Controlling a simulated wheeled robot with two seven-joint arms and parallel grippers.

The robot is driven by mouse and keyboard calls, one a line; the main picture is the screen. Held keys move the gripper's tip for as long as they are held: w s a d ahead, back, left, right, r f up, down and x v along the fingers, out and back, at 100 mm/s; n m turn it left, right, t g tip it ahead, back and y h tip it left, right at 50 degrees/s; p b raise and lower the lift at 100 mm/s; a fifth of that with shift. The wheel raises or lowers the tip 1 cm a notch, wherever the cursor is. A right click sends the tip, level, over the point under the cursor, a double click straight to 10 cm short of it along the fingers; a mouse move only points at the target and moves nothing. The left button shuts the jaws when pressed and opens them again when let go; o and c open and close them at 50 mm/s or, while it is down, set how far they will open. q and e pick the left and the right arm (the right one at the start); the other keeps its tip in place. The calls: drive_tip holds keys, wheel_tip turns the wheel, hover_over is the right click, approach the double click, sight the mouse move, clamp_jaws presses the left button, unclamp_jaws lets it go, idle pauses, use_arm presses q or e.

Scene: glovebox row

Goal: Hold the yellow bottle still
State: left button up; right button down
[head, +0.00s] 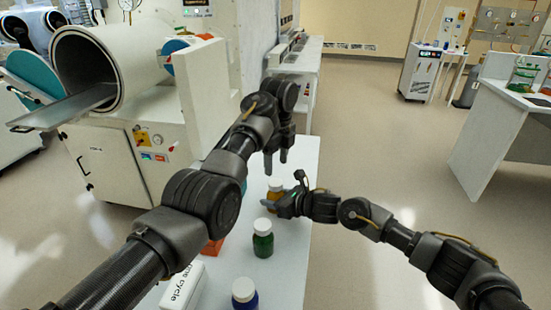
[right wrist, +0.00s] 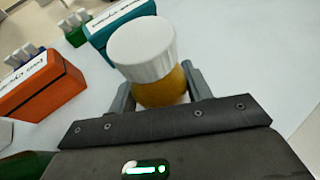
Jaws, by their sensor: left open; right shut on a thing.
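The yellow bottle (head: 274,188), amber with a white cap, stands upright on the white table (head: 280,268). In the right wrist view the bottle (right wrist: 158,88) sits between the two fingers of my right gripper (right wrist: 160,92), which is shut on its body below the cap. In the head view my right gripper (head: 285,203) reaches the bottle from the right and hides part of it. My left gripper (head: 275,162) is open and empty, pointing down above and just behind the bottle's cap.
A green bottle (head: 263,240) and a blue bottle (head: 244,294) stand nearer on the table. A white box with lettering (head: 184,286) lies at the left. An orange box (right wrist: 38,86) and a teal box (right wrist: 113,27) show in the right wrist view. A glovebox chamber (head: 140,55) stands left.

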sight(276, 182)
use_arm(q)
drive_tip(key=shift+r+m, duration=0.65)
drive_tip(key=shift+m, duration=0.55)
drive_tip(key=shift+s+a+m, duration=0.1)
drive_tip(key=shift+a+m, duration=0.05)
drive_tip(key=shift+m, duration=0.75)
drive_tip(key=shift+f, duration=4)
drive_tip(key=c, duration=1)
drive_tip(key=n, duration=1.4)
drive_tip(key=shift+n, duration=0.4)
drive_tip(key=n, duration=0.5)
drive_tip(key=shift+r, duration=0.1)
